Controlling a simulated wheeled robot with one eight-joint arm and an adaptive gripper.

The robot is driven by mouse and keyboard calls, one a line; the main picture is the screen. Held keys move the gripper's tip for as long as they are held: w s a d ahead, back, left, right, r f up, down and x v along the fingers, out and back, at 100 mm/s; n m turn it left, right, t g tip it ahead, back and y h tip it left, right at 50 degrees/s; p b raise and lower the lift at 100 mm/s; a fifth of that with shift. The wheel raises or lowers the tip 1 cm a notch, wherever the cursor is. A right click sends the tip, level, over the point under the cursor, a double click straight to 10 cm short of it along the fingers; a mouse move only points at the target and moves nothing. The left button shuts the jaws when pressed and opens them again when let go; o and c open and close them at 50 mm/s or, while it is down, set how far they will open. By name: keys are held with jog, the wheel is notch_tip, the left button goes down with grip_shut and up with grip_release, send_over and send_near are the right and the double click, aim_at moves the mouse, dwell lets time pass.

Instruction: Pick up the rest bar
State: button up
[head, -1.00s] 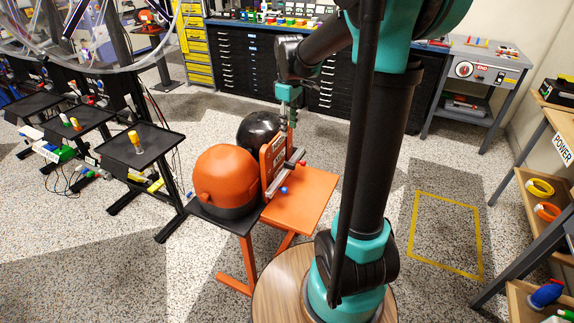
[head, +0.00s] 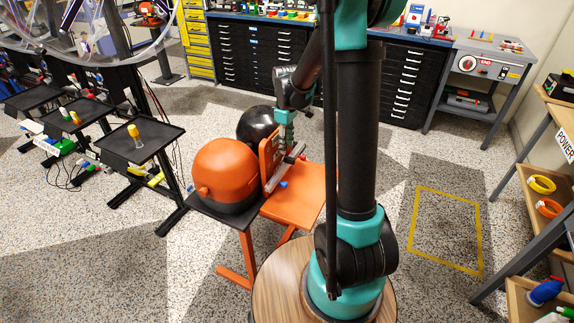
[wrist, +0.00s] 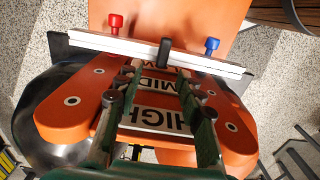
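The rest bar (wrist: 110,44) is a long pale bar with a red knob (wrist: 115,21), a blue knob (wrist: 211,45) and a black piece at its middle. It lies across an orange board (wrist: 75,100) marked HIGH and MID; a further label is partly hidden by the bar. In the head view the bar (head: 277,176) slants along the board's front. My gripper (wrist: 155,68) is open, its green fingers apart over the board. Its tips are close to the bar's near edge, on either side of the black piece. I cannot tell whether they touch it.
An orange head-shaped block (head: 222,168) and a black one (head: 258,124) stand beside the board. An orange stand top (head: 298,200) lies in front of it. A round wooden table (head: 275,290) is near my arm. Black side tables (head: 115,148) stand left.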

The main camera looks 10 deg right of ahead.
aim_at(287, 156)
jog(key=shift+s+d+f, duration=0.1)
jog(key=shift+f, duration=1.2)
jog(key=shift+s+f, duration=0.1)
jog(key=shift+f, duration=1.2)
jog(key=shift+c, duration=0.6)
grip_shut()
